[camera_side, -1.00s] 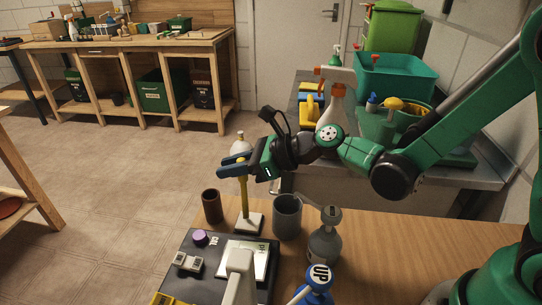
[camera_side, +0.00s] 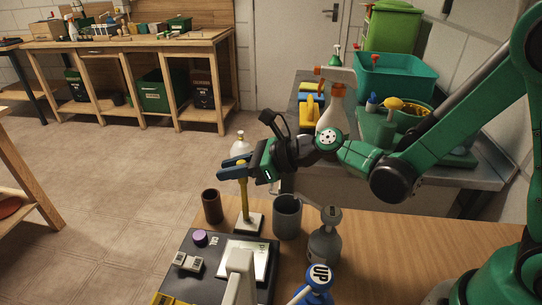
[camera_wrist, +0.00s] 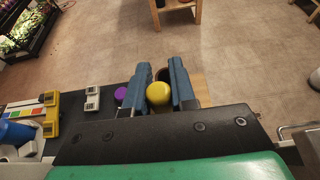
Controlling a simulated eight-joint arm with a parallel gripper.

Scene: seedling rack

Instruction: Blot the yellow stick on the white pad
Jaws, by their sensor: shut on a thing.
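The yellow stick (camera_side: 244,198) stands upright in my gripper (camera_side: 236,170), with the blue fingers shut around its upper part. In the wrist view its round yellow top (camera_wrist: 158,93) shows between the two fingers (camera_wrist: 160,85). The white pad (camera_side: 252,226) lies on the wooden table directly under the stick. The stick's lower end meets the pad in the side view; whether it truly touches or hovers just above is hard to tell. The pad is hidden in the wrist view.
A brown cup (camera_side: 211,206) stands left of the pad and a grey mug (camera_side: 287,216) right of it. A grey bottle (camera_side: 325,243) is nearer. A dark panel with a purple knob (camera_side: 200,238) lies in front. Bare table (camera_side: 420,255) is to the right.

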